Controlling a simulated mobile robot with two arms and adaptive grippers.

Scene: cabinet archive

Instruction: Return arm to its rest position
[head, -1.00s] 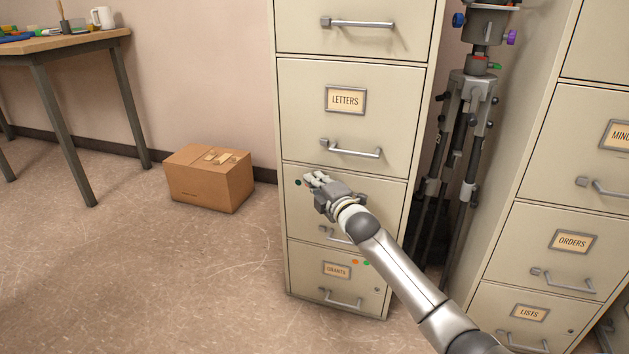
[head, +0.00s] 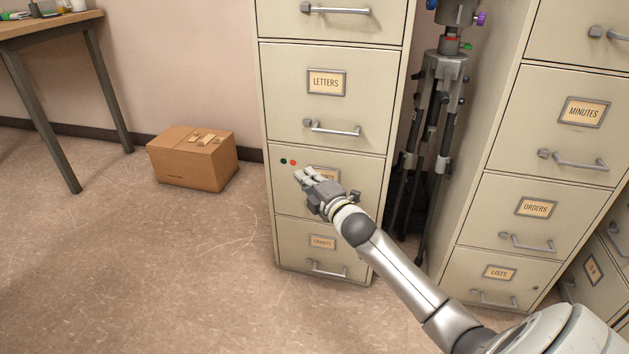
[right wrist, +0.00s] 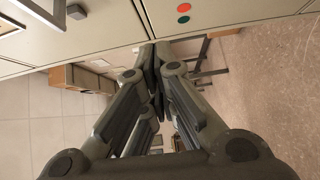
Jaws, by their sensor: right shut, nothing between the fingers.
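My right gripper (head: 305,176) is in the middle of the head view, in front of the third drawer of the left filing cabinet (head: 330,108). Its fingers are together and hold nothing. In the right wrist view the gripper (right wrist: 155,50) also shows shut, with its fingertips near the cabinet face. I cannot tell whether they touch it. The gripper covers part of that drawer's label and handle. A dark dot and a red dot (head: 293,162) show on the drawer just above the fingertips. My right arm reaches in from the lower right. My left gripper is not in view.
A cardboard box (head: 192,158) lies on the floor left of the cabinet. A table (head: 42,24) stands at the upper left. A tripod (head: 433,120) stands between the cabinets, and the right cabinet (head: 490,225) is close to my arm. The floor at lower left is clear.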

